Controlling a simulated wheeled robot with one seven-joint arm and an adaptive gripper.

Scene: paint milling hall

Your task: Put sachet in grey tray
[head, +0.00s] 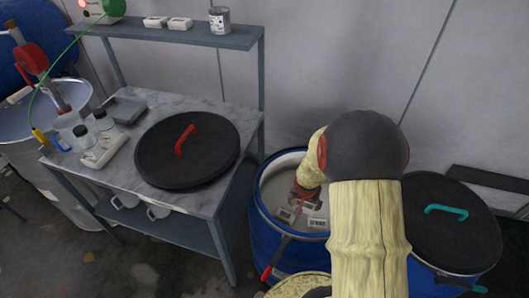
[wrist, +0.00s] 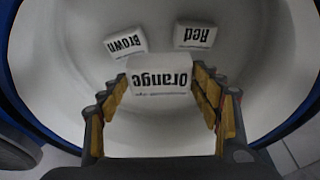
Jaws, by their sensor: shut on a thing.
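A white sachet labelled Orange (wrist: 160,78) is between the fingers of my gripper (wrist: 160,95) in the wrist view. The gripper is shut on it inside a blue drum (head: 262,232). In the head view my gripper (head: 304,194) is low in the drum, partly hidden by my arm. Sachets labelled Brown (wrist: 126,43) and Red (wrist: 195,34) lie on the drum's pale bottom, beyond the held one. The grey tray (head: 126,108) sits at the back left of the marble-topped table, well left of my gripper. It looks empty.
A large black lid with a red handle (head: 160,155) covers much of the table (head: 215,104). Bottles and a pale holder (head: 103,152) stand in front of the tray. A shelf (head: 225,38) overhangs the table's back. A black-lidded drum (head: 460,225) is at right.

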